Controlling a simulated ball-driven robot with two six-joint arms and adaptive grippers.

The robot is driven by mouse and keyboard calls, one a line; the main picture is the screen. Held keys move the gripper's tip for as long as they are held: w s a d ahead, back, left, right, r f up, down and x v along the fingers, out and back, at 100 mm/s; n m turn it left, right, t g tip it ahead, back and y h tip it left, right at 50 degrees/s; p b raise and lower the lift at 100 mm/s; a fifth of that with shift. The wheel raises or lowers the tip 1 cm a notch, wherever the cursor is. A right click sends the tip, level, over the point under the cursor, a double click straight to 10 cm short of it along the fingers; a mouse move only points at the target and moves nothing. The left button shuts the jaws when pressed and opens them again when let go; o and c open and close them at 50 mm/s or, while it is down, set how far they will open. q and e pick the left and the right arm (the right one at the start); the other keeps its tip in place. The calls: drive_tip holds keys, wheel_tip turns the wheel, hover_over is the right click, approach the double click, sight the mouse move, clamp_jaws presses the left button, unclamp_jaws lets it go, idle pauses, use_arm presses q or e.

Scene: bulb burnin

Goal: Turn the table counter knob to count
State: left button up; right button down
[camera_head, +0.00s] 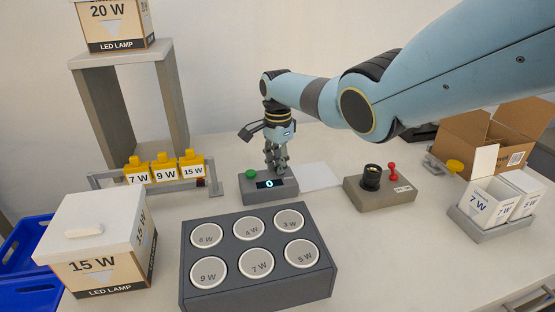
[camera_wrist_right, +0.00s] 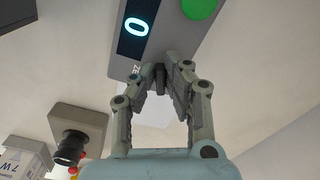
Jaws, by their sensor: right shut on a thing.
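The table counter (camera_head: 256,198) is a grey box in the middle of the table, with a lit display (camera_head: 269,184) reading 0 and a green button (camera_head: 250,173). In the right wrist view the display (camera_wrist_right: 136,25) and button (camera_wrist_right: 199,8) show at the top. My right gripper (camera_head: 277,168) points down at the counter's back right part. Its fingers (camera_wrist_right: 162,70) are shut on the small dark knob (camera_wrist_right: 161,80), which is mostly hidden between them in the head view. Lettering beside the knob is only partly visible. My left gripper is in neither view.
A grey tray of round wattage lids (camera_head: 186,255) stands in front of the counter. A box with a black socket and red lever (camera_head: 380,198) stands to the right. A rack of yellow blocks (camera_head: 215,187) and a 15 W box (camera_head: 110,245) are left.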

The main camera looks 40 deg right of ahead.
drive_tip(key=n+p, duration=0.1)
drive_tip(key=n, duration=0.2)
drive_tip(key=shift+s+r, duration=0.1)
drive_tip(key=shift+s, duration=0.05)
drive_tip(key=n, duration=0.3)
drive_tip(key=shift+s+n+p, duration=0.1)
drive_tip(key=shift+n+p, duration=0.2)
drive_tip(key=shift+p, duration=0.05)
drive_tip(key=n, duration=0.3)
drive_tip(key=shift+s+d, duration=0.1)
drive_tip(key=shift+d, duration=0.05)
drive_tip(key=shift+s+d+n+p, duration=0.1)
drive_tip(key=shift+n+p, duration=0.2)
drive_tip(key=shift+n, duration=1.5)
drive_tip(key=c, duration=1.4)
unclamp_jaws()
